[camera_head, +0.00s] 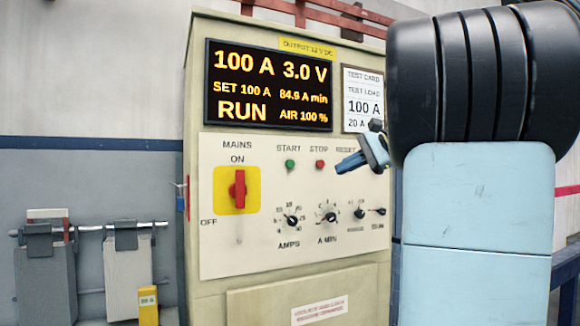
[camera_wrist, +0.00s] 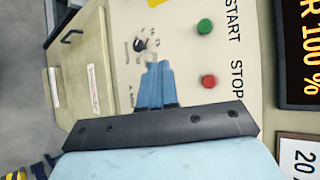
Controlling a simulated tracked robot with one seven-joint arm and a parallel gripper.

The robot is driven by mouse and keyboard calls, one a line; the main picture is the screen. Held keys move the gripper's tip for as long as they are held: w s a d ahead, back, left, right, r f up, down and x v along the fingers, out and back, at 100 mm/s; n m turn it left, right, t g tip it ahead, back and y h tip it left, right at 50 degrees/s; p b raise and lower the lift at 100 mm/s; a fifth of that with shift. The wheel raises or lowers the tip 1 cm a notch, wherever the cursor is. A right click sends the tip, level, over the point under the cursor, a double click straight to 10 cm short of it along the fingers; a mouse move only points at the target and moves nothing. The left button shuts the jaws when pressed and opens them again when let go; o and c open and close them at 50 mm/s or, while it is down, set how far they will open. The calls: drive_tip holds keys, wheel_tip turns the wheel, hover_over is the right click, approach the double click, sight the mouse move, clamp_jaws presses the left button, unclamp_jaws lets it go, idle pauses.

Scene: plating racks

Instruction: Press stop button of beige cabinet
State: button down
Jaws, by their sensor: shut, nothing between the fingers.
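The beige cabinet (camera_head: 300,296) stands in the middle of the head view. Its red stop button (camera_head: 320,164) sits under the STOP label, right of the green start button (camera_head: 290,164). My gripper (camera_head: 340,168) is shut and empty, with its blue fingertips just right of the stop button in the head view. In the wrist view the stop button (camera_wrist: 209,82) is in plain sight, and my blue fingers (camera_wrist: 158,66) show to its left. I cannot tell the gap between the fingertips and the panel. The display (camera_head: 268,85) reads RUN, 100 A, 3.0 V.
A red mains switch (camera_head: 238,190) on a yellow plate is at the panel's left, turned to ON. Several knobs (camera_head: 327,218) line the panel below the buttons. Grey hanging plates (camera_head: 127,270) are on a rail at left. My arm covers the right side.

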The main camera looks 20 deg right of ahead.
drive_tip(key=shift+w+d+r, duration=0.1)
drive_tip(key=shift+d+r, duration=0.55)
drive_tip(key=shift+d, duration=0.15)
drive_tip(key=shift+w, duration=0.15)
approach(320, 164)
drive_tip(key=shift+w+a+f, duration=0.4)
drive_tip(key=shift+a+f, duration=0.25)
drive_tip(key=shift+a, duration=0.1)
drive_tip(key=shift+w+a+f, duration=0.4)
drive_tip(key=shift+a+f, duration=0.25)
drive_tip(key=shift+a, duration=0.1)
drive_tip(key=shift+w+a+f, duration=0.35)
drive_tip(key=shift+a+f, duration=0.3)
drive_tip(key=shift+a, duration=0.1)
drive_tip(key=shift+w, duration=0.1)
drive_tip(key=shift+w, duration=0.3)
drive_tip(key=shift+w, duration=0.45)
idle(0.9)
drive_tip(key=shift+s+r, duration=0.1)
drive_tip(key=shift+s, duration=0.8)
